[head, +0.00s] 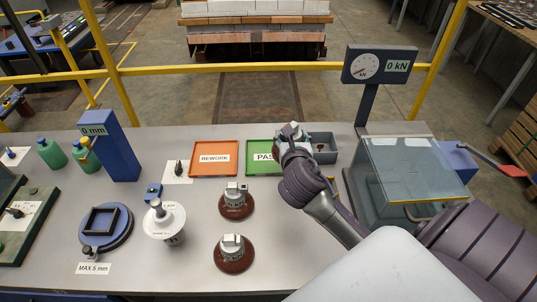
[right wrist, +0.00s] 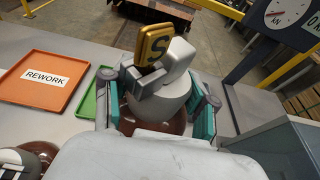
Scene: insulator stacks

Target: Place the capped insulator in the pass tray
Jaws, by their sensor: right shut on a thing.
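My right gripper (right wrist: 160,110) is shut on a capped insulator (right wrist: 170,98), its teal fingers on both sides of the pale grey cap. A brown disc shows below the cap. A yellow piece marked S (right wrist: 154,45) stands up at the cap's top. In the head view my right gripper (head: 292,150) is over the right part of the green pass tray (head: 252,169) and hides much of it. The green tray's edge also shows beside the left finger in the right wrist view (right wrist: 92,104). Whether the disc touches the tray is hidden. My left gripper is not in view.
The orange rework tray (head: 215,173) lies left of the pass tray. A grey bin (head: 322,160) is close on the right, before the glass-covered press (head: 412,165). A blue gauge post (head: 115,148) stands left.

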